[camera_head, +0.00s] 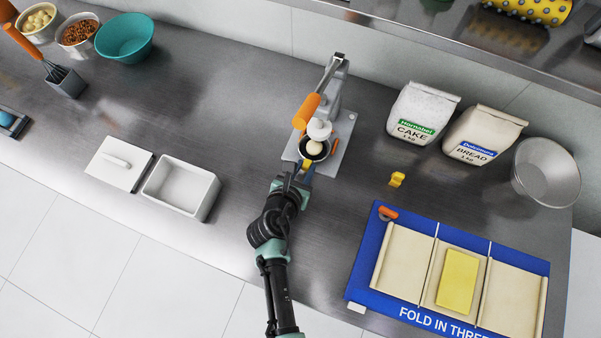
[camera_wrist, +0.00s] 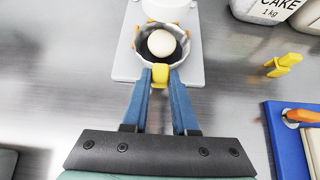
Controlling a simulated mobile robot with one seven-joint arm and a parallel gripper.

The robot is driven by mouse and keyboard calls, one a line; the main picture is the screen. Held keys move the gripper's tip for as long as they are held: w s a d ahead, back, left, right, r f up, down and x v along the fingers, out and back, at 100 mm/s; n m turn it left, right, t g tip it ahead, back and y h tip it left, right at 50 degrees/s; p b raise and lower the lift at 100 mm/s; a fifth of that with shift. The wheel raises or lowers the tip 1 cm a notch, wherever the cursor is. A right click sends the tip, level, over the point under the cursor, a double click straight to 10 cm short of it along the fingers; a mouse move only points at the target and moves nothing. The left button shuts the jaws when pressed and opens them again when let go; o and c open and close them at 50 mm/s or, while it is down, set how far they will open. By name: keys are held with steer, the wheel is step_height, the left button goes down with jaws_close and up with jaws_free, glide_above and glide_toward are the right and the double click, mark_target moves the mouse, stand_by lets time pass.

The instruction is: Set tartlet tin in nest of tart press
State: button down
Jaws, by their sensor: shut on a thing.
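The tartlet tin (camera_wrist: 186,52) has a pale fluted rim, a dark inside and a pale dough ball (camera_wrist: 162,43) in it. My gripper (camera_wrist: 160,80) is shut on a yellow grip piece (camera_wrist: 160,73) at the tin's near rim, and the tin extends ahead of the fingertips. In the head view my gripper (camera_head: 303,172) reaches the tart press (camera_head: 337,103) from the front. The tin is over the press's grey base plate (camera_head: 340,142), below the white press head (camera_head: 319,129). The nest is mostly hidden beneath the tin, so I cannot tell whether the tin is seated.
The press's orange lever handle (camera_head: 306,111) is raised. Another yellow piece (camera_head: 397,179) lies to the right. Flour bags (camera_head: 420,109) and a blue folding mat (camera_head: 359,283) are at right. A white box (camera_head: 181,188) stands at left, with clear counter between it and the press.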

mark_target(307, 163)
steer(key=shift+w+d, duration=0.25)
steer(key=shift+w, duration=0.45)
steer(key=shift+w+d, duration=0.2)
steer(key=shift+w, duration=0.45)
steer(key=shift+f+b, duration=0.3)
steer(key=shift+f, duration=0.25)
steer(key=c, duration=0.6)
jaws_free()
steer(key=v, duration=1.3)
steer(key=shift+p, duration=0.35)
